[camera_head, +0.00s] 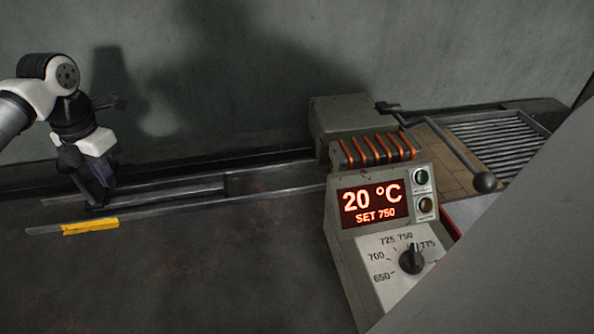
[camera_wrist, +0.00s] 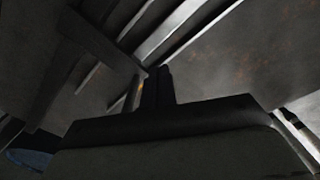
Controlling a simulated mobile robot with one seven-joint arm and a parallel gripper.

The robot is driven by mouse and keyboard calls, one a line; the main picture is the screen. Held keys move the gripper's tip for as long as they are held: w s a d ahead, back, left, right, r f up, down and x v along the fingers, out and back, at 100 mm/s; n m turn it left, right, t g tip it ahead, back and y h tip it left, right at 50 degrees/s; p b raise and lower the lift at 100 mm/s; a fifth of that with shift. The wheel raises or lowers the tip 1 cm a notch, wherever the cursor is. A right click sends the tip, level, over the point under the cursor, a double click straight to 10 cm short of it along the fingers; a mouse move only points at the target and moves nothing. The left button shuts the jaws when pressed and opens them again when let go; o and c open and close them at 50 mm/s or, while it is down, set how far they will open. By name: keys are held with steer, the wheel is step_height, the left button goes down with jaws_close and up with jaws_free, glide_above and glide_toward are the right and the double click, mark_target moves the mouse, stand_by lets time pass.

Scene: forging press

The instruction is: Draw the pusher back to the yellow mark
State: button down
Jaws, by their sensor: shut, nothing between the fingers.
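The yellow mark (camera_head: 91,227) is on the front rail near its left end. My gripper (camera_head: 101,203) is low over the left end of the rails, just behind the mark, pointing down. It is shut with nothing in it. What appears to be the pusher (camera_head: 226,184) shows as a dark crosspiece between the rails, right of my gripper. Contact between gripper and pusher cannot be told. In the wrist view the dark fingers (camera_wrist: 158,86) are together over the rails, and a dark crossbar (camera_wrist: 85,37) lies at the upper left.
Two rails (camera_head: 270,192) run right to the heater with glowing orange coils (camera_head: 378,150). Its control panel (camera_head: 375,206) reads 20 °C, SET 750, with a dial (camera_head: 411,259). A roller table (camera_head: 497,135) and a ball-ended lever (camera_head: 484,182) lie beyond. The floor in front is clear.

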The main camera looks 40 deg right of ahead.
step_height(320, 180, up, 13)
steer(key=d+p, duration=0.1)
steer(key=p, duration=0.7)
steer(key=shift+s+f+p, duration=0.15)
steer(key=shift+s+p, duration=0.05)
steer(key=shift+p, duration=0.1)
stand_by(0.3)
stand_by(0.5)
